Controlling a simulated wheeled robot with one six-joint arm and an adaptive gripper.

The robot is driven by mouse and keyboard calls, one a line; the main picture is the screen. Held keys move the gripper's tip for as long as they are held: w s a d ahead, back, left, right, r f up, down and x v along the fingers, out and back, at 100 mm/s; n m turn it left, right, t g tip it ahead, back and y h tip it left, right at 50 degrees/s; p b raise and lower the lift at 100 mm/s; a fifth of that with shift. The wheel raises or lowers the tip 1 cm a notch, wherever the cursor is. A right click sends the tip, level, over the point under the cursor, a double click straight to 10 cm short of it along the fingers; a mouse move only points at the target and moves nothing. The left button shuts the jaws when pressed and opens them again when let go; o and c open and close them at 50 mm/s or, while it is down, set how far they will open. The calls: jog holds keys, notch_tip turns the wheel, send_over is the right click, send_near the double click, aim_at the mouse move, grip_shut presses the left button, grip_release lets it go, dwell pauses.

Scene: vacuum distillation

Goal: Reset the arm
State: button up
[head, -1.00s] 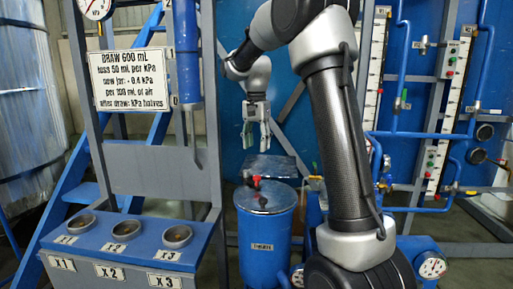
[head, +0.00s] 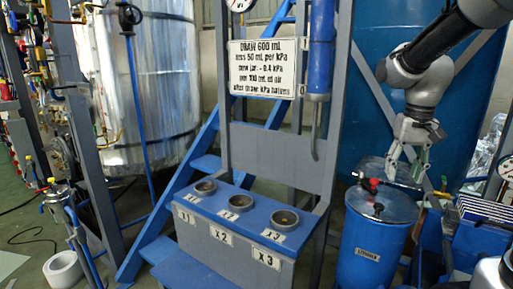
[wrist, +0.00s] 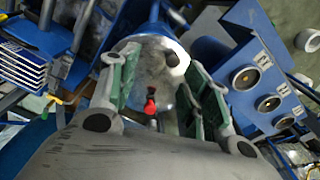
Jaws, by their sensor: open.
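My arm comes in at the upper right of the head view. My gripper (head: 408,160) points down, open and empty, in front of the big blue tank and above the blue drum (head: 368,245) in the picture.
A blue stand (head: 240,225) with three round holes marked X1, X2 and X3 is left of the drum. A white notice board (head: 266,68) hangs above it. Blue stairs (head: 180,195) and a silver tank (head: 155,80) are behind. A white roll (head: 63,268) lies on the floor.

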jog(key=s+a+r+n+t, duration=0.1)
jog(key=s+t, duration=0.3)
jog(key=s, duration=1.3)
jog(key=shift+a+r+n, duration=0.2)
jog(key=shift+r+n, duration=0.45)
jog(key=shift+n, duration=0.05)
dwell(0.4)
